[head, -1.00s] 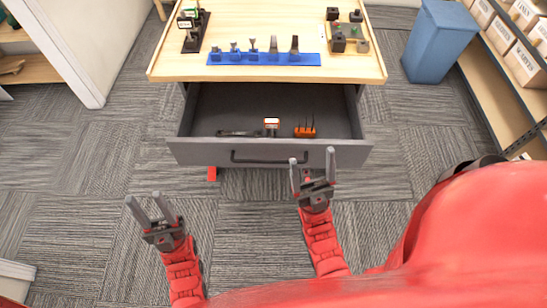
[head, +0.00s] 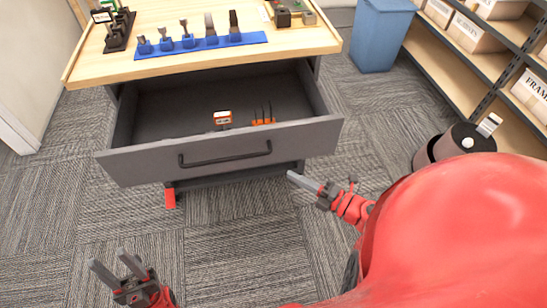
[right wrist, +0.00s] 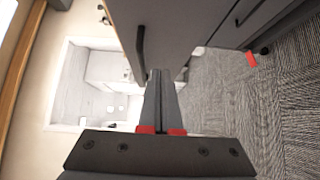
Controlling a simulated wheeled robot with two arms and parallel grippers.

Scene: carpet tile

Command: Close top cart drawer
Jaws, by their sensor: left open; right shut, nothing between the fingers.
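The top cart drawer (head: 130,165) is grey and pulled out from under the wooden cart top (head: 290,46). Its dark bar handle (head: 225,158) runs across the front. Inside lie a small orange and white box (head: 222,118) and an orange holder with thin dark pins (head: 263,117). My left gripper (head: 112,266) is open and empty, low at the left, apart from the drawer.
A blue tool rack (head: 200,47) and a black rack (head: 117,30) stand on the cart top. A blue bin (head: 380,38) and shelves with boxes (head: 470,30) are at the right. A dark cylindrical bin (head: 452,146) stands on the carpet. Carpet before the drawer is clear.

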